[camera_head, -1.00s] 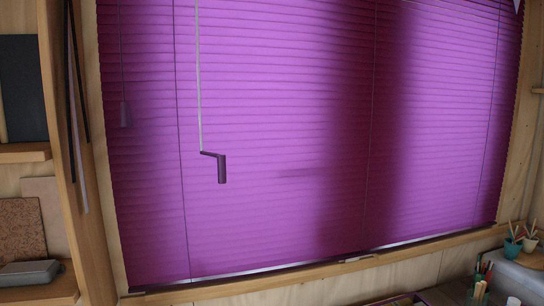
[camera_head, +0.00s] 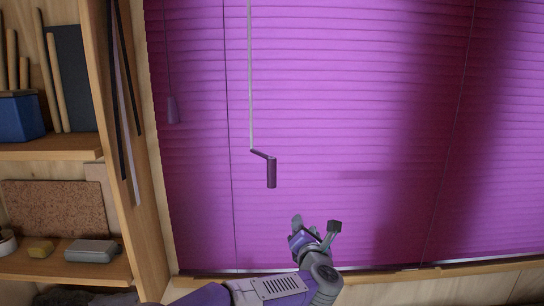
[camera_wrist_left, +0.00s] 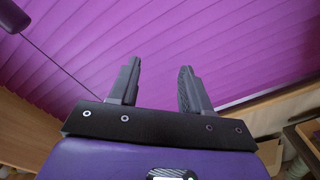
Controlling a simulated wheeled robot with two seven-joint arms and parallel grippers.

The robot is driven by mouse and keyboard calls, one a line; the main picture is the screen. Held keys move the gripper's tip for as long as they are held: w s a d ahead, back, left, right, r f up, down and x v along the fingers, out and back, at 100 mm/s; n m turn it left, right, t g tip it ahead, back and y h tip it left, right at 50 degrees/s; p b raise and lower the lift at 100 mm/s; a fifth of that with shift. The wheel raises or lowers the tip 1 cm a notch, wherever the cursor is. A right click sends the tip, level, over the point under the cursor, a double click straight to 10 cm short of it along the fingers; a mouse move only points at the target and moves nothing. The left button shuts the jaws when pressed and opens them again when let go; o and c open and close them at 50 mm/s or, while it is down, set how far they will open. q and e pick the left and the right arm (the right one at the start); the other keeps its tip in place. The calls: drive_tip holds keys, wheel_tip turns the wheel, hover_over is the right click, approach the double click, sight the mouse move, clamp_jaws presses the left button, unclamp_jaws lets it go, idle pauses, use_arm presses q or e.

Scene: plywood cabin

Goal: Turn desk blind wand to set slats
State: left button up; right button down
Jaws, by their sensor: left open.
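The blind wand is a thin pale rod (camera_head: 250,80) hanging in front of the closed purple blind (camera_head: 350,110), with a dark cranked handle (camera_head: 271,172) at its lower end. My left gripper (camera_head: 315,228) is in the head view, below and to the right of the handle and apart from it. Its fingers are spread, with nothing between them. In the left wrist view the open fingers (camera_wrist_left: 158,85) point toward the blind slats (camera_wrist_left: 220,40). A dark rod-like piece (camera_wrist_left: 30,22) shows at the upper left there, likely the wand handle. My right gripper is out of view.
A cord with a purple tassel (camera_head: 173,109) hangs left of the wand. A wooden shelf unit (camera_head: 50,148) stands at the left, holding a blue box (camera_head: 22,118) and a grey case (camera_head: 93,251). The wooden sill (camera_head: 400,276) runs below the blind.

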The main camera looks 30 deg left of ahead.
sight(273, 171)
use_arm(q)
drive_tip(key=s+a+r+n+y, duration=0.1)
drive_tip(key=s+r+n, duration=0.1)
drive_tip(key=r, duration=0.3)
drive_tip(key=s+a+r+n+g+y+p, duration=0.1)
drive_tip(key=s+r+n, duration=0.2)
drive_tip(key=r+n, duration=0.2)
drive_tip(key=s+a+r+n+g+y, duration=0.1)
drive_tip(key=s+a+r+n, duration=0.1)
drive_tip(key=r, duration=0.4)
drive_tip(key=shift+s+n+y+p, duration=0.3)
drive_tip(key=shift+n+p, duration=0.1)
drive_tip(key=shift+n, duration=0.5)
drive_tip(key=p+x, duration=0.2)
drive_tip(key=x, duration=0.5)
drive_tip(key=shift+w+d+f, duration=0.1)
drive_tip(key=shift+d+f, duration=0.05)
drive_tip(key=shift+f, duration=0.05)
drive_tip(key=shift+c, duration=0.5)
clamp_jaws()
